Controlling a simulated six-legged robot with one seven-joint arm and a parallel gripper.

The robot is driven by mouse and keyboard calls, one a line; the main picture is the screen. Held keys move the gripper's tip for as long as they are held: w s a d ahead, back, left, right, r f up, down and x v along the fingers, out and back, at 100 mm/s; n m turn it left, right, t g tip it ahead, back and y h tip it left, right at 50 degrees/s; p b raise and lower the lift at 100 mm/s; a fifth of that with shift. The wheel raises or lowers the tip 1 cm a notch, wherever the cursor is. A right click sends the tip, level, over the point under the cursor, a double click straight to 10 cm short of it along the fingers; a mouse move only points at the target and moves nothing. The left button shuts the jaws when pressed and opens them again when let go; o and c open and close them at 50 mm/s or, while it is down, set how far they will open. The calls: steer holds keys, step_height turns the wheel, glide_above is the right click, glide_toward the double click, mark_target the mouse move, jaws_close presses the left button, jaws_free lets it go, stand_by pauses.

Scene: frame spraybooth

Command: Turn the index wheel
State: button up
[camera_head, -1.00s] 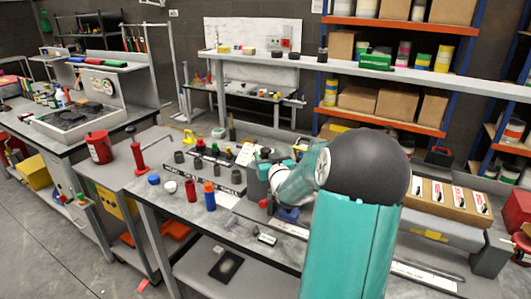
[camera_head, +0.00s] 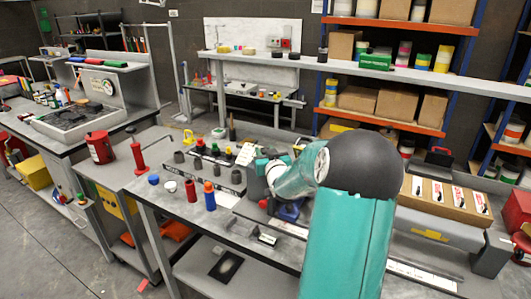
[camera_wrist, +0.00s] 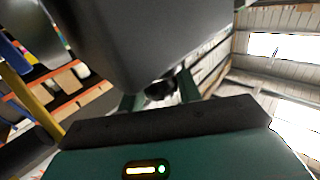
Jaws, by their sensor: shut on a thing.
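In the wrist view, my gripper (camera_wrist: 160,93) is shut with its two green fingers on either side of a small dark knob (camera_wrist: 159,89). The knob sits just below a large grey body (camera_wrist: 150,35) that fills the top of that view. I cannot make out a wheel rim, so I cannot tell whether the knob is part of the index wheel. In the head view, my teal arm reaches to a grey block (camera_head: 256,181) on the workbench. My fingers and the index wheel are not clear there.
Red and blue-orange bottles (camera_head: 209,195) stand on the bench (camera_head: 176,213) left of my arm. A cardboard tray (camera_head: 445,198) lies to the right. A small block (camera_head: 266,239) lies near the front edge.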

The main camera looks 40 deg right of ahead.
steer(key=shift+h, duration=0.3)
steer(key=m+g+h, duration=0.2)
steer(key=h, duration=0.1)
steer(key=shift+w+a+m+g, duration=0.2)
steer(key=shift+m+g, duration=0.1)
steer(key=shift+m, duration=0.1)
steer(key=m+g+h, duration=0.2)
steer(key=g, duration=0.1)
steer(key=m+g+h, duration=0.2)
steer(key=m+g, duration=0.1)
steer(key=g, duration=0.1)
steer(key=shift+m+h, duration=0.3)
steer(key=m+g, duration=0.2)
steer(key=g, duration=0.1)
steer(key=m+g, duration=0.2)
steer(key=g, duration=0.2)
steer(key=shift+d+m+g+h, duration=0.15)
steer(key=shift+m+g+h, duration=0.15)
steer(key=shift+h, duration=0.1)
steer(key=shift+s+m+g+y, duration=0.1)
steer(key=shift+m+g+y, duration=0.45)
steer(key=shift+m+g, duration=0.9)
steer(key=shift+s+m+g+y, duration=0.1)
steer(key=shift+m+g+y, duration=0.6)
steer(key=shift+g, duration=1.25)
steer(key=shift+r+m, duration=0.1)
steer(key=shift+m, duration=0.15)
steer(key=o, duration=1)
steer(key=shift+c, duration=0.2)
